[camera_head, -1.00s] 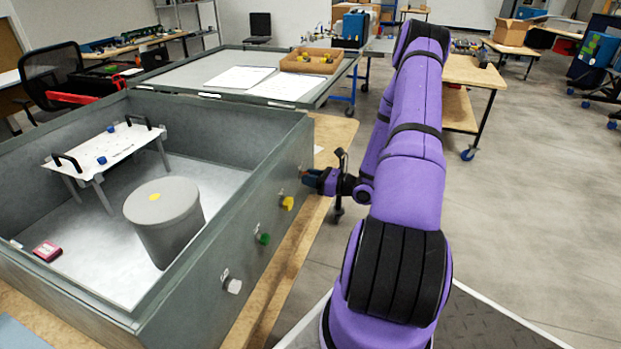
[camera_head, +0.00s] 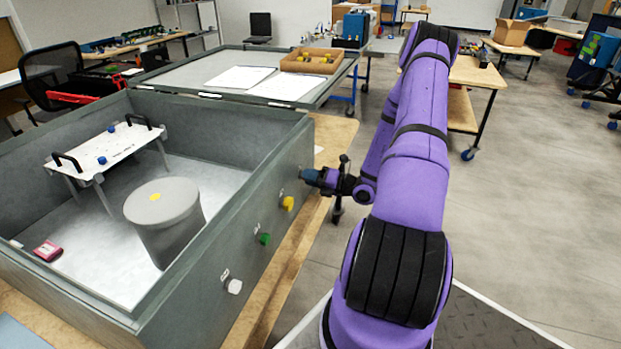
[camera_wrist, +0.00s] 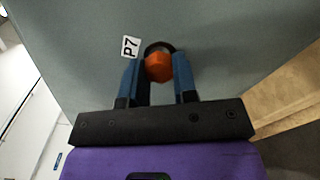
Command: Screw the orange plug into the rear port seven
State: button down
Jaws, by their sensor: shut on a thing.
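The orange plug (camera_wrist: 158,67) sits between the two blue fingers of my gripper (camera_wrist: 158,75) in the wrist view, against the grey wall of the analyser box. A dark round rim shows around the plug's far side, and a label "P7" (camera_wrist: 130,47) is beside it on the left. My gripper is shut on the plug. In the head view my gripper (camera_head: 308,176) is at the box's right outer wall (camera_head: 285,185), where the fingers hide the plug. How deep the plug sits in the port is hidden.
Along the same wall are a yellow plug (camera_head: 287,203), a green plug (camera_head: 264,239) and a white plug (camera_head: 234,286). Inside the open box stand a grey cylinder (camera_head: 170,225) and a white raised plate (camera_head: 105,150). A wooden table edge (camera_head: 300,245) runs beneath the wall.

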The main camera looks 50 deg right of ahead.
jog(key=shift+m, duration=0.5)
jog(key=m, duration=0.6)
jog(key=c, duration=0.8)
grip_release()
jog(key=v, duration=0.7)
